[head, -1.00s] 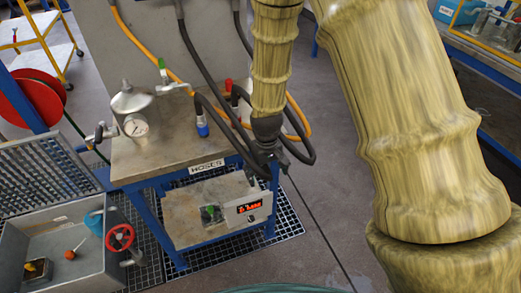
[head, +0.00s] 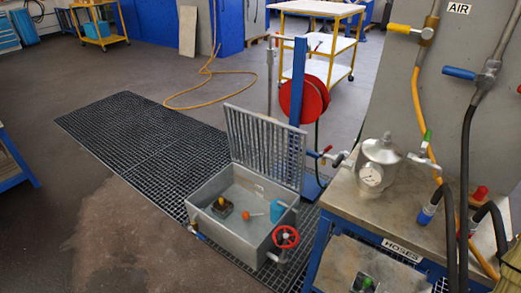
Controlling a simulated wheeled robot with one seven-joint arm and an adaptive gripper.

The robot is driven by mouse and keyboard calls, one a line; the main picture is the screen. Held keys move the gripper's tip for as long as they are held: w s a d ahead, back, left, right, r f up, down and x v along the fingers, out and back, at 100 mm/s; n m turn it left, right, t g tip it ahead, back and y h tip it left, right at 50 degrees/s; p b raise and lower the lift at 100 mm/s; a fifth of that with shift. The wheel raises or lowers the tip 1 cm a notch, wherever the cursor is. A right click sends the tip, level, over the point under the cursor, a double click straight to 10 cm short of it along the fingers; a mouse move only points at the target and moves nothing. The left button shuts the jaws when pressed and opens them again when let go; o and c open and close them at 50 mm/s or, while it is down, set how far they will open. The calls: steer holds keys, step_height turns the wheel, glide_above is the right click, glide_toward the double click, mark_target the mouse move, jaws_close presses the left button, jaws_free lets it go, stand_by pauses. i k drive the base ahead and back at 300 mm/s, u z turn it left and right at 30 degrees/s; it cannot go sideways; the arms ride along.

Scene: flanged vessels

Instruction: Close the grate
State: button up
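The grate (head: 264,147) is a grey barred lid on the far side of a grey metal box (head: 222,238). It stands open, raised nearly upright and leaning back a little. The box is open on top, and inside it are a small dark block with a yellow top (head: 221,207), an orange-red knob on a stick (head: 246,215) and a blue object (head: 278,210). A red handwheel (head: 286,237) sits on the box's near right corner. My gripper is not in view.
A workbench (head: 345,200) with a metal vessel and gauge (head: 379,163) stands close to the right of the box, with hoses beyond. A blue post with a red reel (head: 303,101) stands behind the grate. Floor to the left is clear.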

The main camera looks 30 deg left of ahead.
mark_target(274, 122)
steer(key=u, duration=2.4)
steer(key=i, duration=5.4)
steer(key=z, duration=1.9)
steer(key=i, duration=1.75)
steer(key=u, duration=0.05)
